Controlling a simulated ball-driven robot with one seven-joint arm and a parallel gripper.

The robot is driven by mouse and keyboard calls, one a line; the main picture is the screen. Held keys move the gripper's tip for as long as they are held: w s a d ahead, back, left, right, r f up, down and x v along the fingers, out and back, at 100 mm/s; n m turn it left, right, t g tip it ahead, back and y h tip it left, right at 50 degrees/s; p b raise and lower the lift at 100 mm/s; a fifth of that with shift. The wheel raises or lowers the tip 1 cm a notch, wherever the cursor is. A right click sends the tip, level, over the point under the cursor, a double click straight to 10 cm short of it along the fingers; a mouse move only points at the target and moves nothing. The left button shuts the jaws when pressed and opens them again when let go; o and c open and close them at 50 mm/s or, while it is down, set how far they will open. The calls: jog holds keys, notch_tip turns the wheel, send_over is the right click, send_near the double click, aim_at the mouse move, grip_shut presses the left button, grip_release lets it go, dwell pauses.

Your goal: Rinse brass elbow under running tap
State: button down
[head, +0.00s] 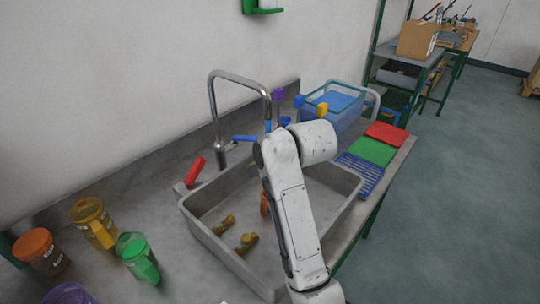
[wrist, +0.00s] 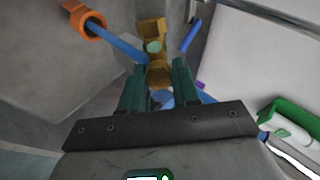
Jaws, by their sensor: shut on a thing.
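My gripper (wrist: 159,82) is shut on a brass elbow (wrist: 154,32) in the wrist view; the fingers grip its near end. In the head view my arm hides the gripper and this elbow. The tall curved tap (head: 240,78) stands at the back of the grey sink (head: 205,232), with a blue lever (head: 244,138) at its base. A blue rod-like shape (wrist: 122,44) runs between the elbow and an orange ring (wrist: 84,20); I cannot tell whether it is water. Two more brass elbows (head: 246,242) (head: 224,225) lie in the sink.
A clear blue bin (head: 346,119), red and green mats (head: 372,151) and a blue rack (head: 358,176) occupy the right. An orange piece (head: 264,203) shows in the sink.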

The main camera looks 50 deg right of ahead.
jog(key=shift+d, duration=0.15)
jog(key=shift+s+d+p, duration=0.2)
jog(key=shift+d+p, duration=0.15)
jog(key=shift+d, duration=0.1)
jog(key=shift+a, duration=0.15)
jog(key=shift+w+a, duration=0.25)
jog(key=shift+a, duration=0.2)
jog(key=shift+s+d+p, duration=0.1)
jog(key=shift+d+p, duration=0.05)
jog(key=shift+p, duration=0.2)
jog(key=shift+s+d, duration=0.15)
jog(key=shift+d, duration=0.3)
jog(key=shift+a+p, duration=0.15)
jog(key=shift+p, duration=0.15)
jog(key=shift+w+a, duration=0.2)
jog(key=shift+a, duration=0.25)
